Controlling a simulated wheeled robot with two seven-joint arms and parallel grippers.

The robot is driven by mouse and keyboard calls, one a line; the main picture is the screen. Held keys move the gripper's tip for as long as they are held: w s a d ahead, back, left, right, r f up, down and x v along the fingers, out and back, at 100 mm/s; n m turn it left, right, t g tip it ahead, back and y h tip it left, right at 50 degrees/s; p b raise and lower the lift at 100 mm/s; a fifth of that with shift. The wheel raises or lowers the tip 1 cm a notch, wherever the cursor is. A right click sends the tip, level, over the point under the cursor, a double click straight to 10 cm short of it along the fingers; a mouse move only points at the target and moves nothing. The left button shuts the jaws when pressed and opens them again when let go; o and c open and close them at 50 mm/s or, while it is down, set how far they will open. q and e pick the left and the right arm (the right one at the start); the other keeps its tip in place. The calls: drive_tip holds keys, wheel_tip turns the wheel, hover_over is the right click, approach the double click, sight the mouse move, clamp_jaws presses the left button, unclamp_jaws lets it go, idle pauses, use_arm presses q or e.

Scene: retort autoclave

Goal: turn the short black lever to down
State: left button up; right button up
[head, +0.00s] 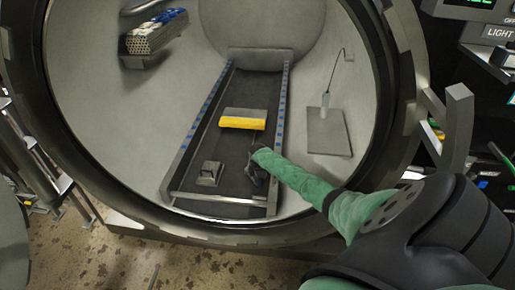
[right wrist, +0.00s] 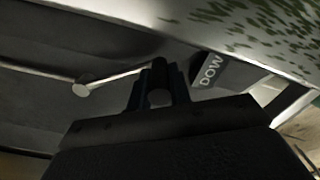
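My right gripper (head: 258,160) is inside the round chamber, low over the right part of the dark track, at the end of my green-sleeved arm. In the right wrist view its two dark fingers (right wrist: 159,92) stand a little apart with a dark rounded piece between them. This piece may be the short black lever, but I cannot tell whether the fingers press on it. A grey label reading "DOW" (right wrist: 211,71), cut off, is just right of the fingers. In the head view the lever is not clearly visible near the gripper. My left gripper is not in view.
The track (head: 233,85) runs back into the chamber. A grey and yellow block (head: 243,124) and a small grey block (head: 209,173) sit on it. A plate (head: 328,132) is on the right wall. The chamber's dark rim (head: 378,60) surrounds my arm's opening.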

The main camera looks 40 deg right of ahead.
drive_tip(key=o, duration=0.4)
drive_tip(key=shift+d, duration=0.2)
drive_tip(key=shift+r, duration=0.1)
drive_tip(key=shift+r, duration=3.8)
